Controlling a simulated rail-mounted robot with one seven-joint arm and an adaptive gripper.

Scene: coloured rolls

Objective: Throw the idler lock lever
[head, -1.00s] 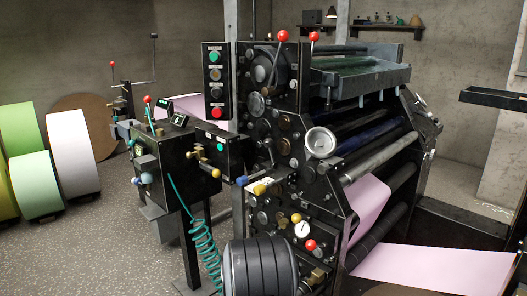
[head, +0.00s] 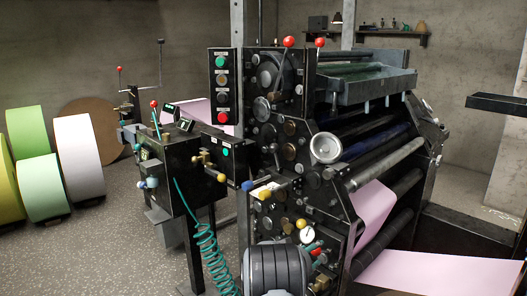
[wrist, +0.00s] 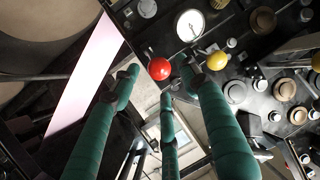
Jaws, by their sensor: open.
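A red ball knob (wrist: 159,68) shows in the wrist view between the tips of my green-fingered gripper (wrist: 161,78). The fingers are spread open around it in the picture, with no clear contact. In the head view a red knob (head: 315,247) sits low on the black press's side panel, beside my dark wrist, which hides part of that area. Other red-knobbed levers stand on top of the press (head: 289,42) (head: 320,43) and on the stand at left (head: 154,104). No readable label shows which one is the idler lock lever.
A white gauge (wrist: 190,25) and a yellow knob (wrist: 217,61) are close to the red knob. A yellow-handled lever (head: 263,194) sticks out above. A coiled teal hose (head: 207,245) hangs left of my arm. Pink web (head: 372,212) runs at right.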

